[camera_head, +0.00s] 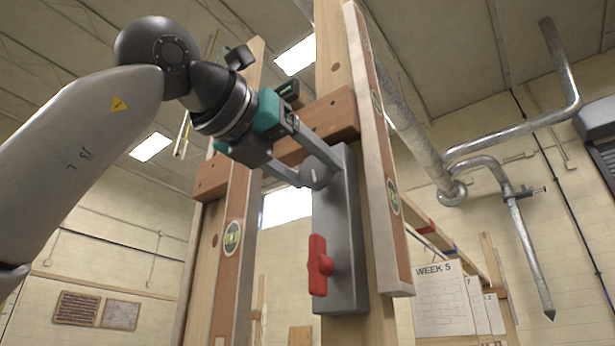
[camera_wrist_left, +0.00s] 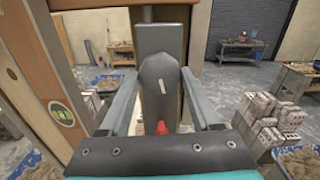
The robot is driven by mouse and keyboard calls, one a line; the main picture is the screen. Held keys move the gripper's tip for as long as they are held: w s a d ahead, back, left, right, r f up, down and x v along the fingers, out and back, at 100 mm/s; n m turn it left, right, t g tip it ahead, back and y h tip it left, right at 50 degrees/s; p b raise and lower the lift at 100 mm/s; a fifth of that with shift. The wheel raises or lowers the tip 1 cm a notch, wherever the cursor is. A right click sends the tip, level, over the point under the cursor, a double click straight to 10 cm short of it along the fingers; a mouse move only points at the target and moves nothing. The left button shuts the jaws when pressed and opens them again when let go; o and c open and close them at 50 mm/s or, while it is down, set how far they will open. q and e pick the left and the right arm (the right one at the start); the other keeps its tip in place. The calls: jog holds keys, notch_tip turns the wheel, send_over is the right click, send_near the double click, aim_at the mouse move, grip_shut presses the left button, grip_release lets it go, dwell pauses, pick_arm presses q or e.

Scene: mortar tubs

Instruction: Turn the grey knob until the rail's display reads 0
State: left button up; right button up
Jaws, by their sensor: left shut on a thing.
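The grey knob (camera_head: 315,173) is round with a white pointer mark. It sits on the upper part of an upright grey panel (camera_head: 342,230) fixed to a wooden post. My left gripper (camera_head: 317,171) reaches up from the left and is shut on the knob, one finger on each side. In the left wrist view the knob (camera_wrist_left: 158,72) shows between the fingers, its white mark tilted slightly. A small dark box with a greenish face (camera_head: 288,89), perhaps the display, is on the wooden crossbeam behind the gripper; its reading is too small to tell. My right gripper is not in view.
A red handle (camera_head: 319,265) projects from the panel below the knob. The crossbeam (camera_head: 330,117) runs just above. Stacked blocks (camera_wrist_left: 265,125) stand on the floor beyond.

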pick_arm(q)
jog(key=shift+f, duration=0.1)
jog(key=o, duration=1.4)
jog(key=b+v, duration=0.2)
jog(key=v, duration=1.3)
jog(key=shift+s, duration=0.15)
